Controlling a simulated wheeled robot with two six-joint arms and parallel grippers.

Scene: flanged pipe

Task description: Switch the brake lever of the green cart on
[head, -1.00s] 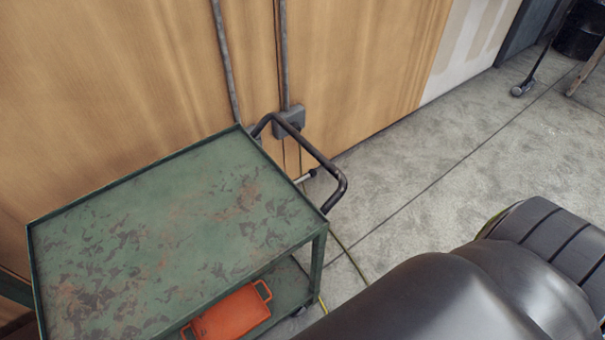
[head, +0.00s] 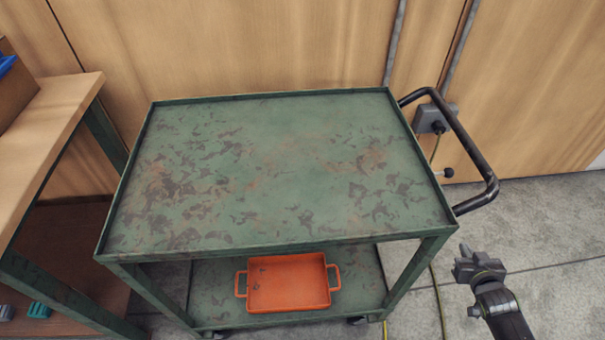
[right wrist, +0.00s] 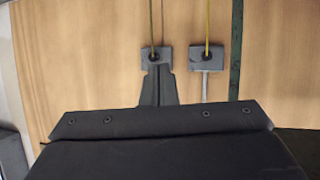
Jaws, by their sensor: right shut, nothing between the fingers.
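The green cart (head: 275,165) stands against the wooden wall, with its black push handle (head: 470,150) at its right end. A short lever with a black knob (head: 447,172) sticks out to the right under the handle, beside the cart's top right side. My right gripper (head: 464,258) is shut and empty, low to the right of the cart's front right corner and apart from the lever. Its shut fingers (right wrist: 157,88) also show in the right wrist view, facing the wall. My left gripper is not in view.
An orange tray (head: 288,283) lies on the cart's lower shelf. A wooden-topped workbench (head: 45,130) stands at the left. A grey socket box (head: 432,118) is on the wall behind the handle, and a yellow-green cable (head: 439,300) hangs near the cart. The floor at right is clear.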

